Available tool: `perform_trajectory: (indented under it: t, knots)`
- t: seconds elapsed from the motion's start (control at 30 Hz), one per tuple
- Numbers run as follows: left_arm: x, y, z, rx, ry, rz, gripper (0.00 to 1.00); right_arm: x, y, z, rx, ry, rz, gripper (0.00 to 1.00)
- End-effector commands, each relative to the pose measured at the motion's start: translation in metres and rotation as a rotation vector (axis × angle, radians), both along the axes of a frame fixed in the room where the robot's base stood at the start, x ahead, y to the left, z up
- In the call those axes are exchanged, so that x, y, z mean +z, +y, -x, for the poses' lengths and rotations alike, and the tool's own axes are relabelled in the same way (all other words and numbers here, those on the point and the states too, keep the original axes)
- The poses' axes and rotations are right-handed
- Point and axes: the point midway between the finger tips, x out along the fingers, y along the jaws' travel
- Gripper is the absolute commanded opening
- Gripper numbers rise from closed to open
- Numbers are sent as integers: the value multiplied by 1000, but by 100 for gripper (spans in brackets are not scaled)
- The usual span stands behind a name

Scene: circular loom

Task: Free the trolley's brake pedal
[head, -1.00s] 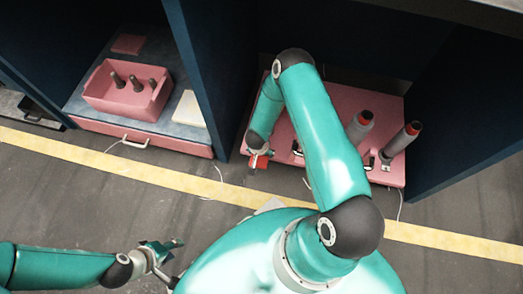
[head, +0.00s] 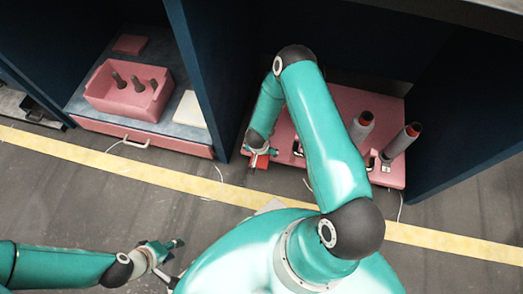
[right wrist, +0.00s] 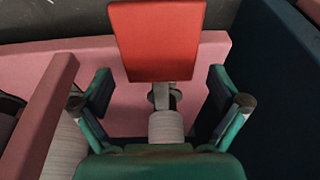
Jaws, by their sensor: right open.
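The brake pedal is a red plate (right wrist: 157,40) on a grey stem, standing up at the front of the pink trolley (head: 343,101). In the head view the pedal (head: 263,162) is small at the trolley's front left corner and partly covered by my right gripper (head: 262,153). In the right wrist view my right gripper (right wrist: 160,92) is open, with one finger on each side of the pedal's stem and a gap on both sides. The red plate is beyond the fingertips. My left gripper (head: 174,262) is open and empty, low over the floor.
Two grey spools with red tops (head: 362,126) stand on the trolley. Dark blue panels (head: 205,75) flank its bay. A pink bin (head: 128,94) with several pegs stands in the left bay. A yellow line (head: 120,172) crosses the mostly clear grey floor.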

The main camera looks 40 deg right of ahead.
Motion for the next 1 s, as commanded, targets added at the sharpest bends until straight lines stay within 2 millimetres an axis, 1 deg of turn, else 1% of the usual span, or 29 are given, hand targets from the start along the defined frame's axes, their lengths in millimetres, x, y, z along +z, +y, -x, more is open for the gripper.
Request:
perform_trajectory:
  t: [0.3, 0.4, 0.5, 0.6, 0.7, 1.0]
  knots:
    - [0, 0, 0, 0, 0, 0, 40, 60, 13, 7, 4, -5, 2, 98]
    - [0, 0, 0, 0, 0, 0, 40, 78, 17, 10, 4, -4, 2, 98]
    - [0, 0, 0, 0, 0, 0, 40, 91, 19, 12, 1, -4, 3, 98]
    - [0, 0, 0, 0, 0, 0, 40, 100, 21, 14, 0, -3, 3, 98]
    - [0, 0, 0, 0, 0, 0, 40, 104, 21, 15, -1, -3, 3, 98]
    - [-1, 0, 0, 0, 1, 0, 40, 104, 22, 15, 0, -3, 2, 98]
